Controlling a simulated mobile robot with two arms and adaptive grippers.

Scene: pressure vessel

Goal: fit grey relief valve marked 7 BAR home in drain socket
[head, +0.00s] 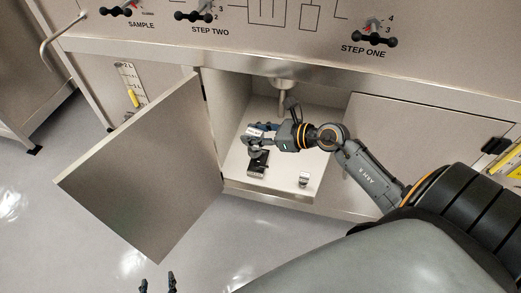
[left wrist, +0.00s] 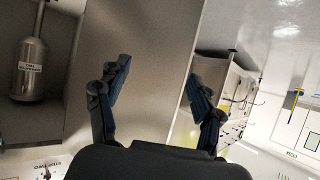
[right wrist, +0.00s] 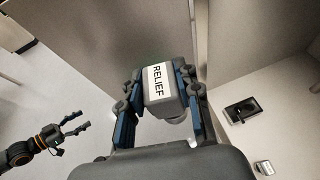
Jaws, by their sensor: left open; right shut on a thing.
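A grey relief valve (right wrist: 158,112) with a white label reading RELIEF is held between the fingers of my right gripper (right wrist: 160,85). No 7 BAR mark can be read on it. In the head view my right gripper (head: 256,138) holds the valve in the open cabinet, above its floor. A pipe (head: 284,97) comes down from the cabinet's top behind that arm; I cannot tell whether the drain socket is there. A small grey part (head: 304,178) stands on the cabinet floor, also in the right wrist view (right wrist: 264,167). My left gripper (head: 158,283) is open and empty, low in the head view.
A black block (head: 258,163) lies on the cabinet floor (head: 275,185), below the right gripper. The open cabinet door (head: 150,170) stands at left, and a closed door (head: 420,140) at right.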

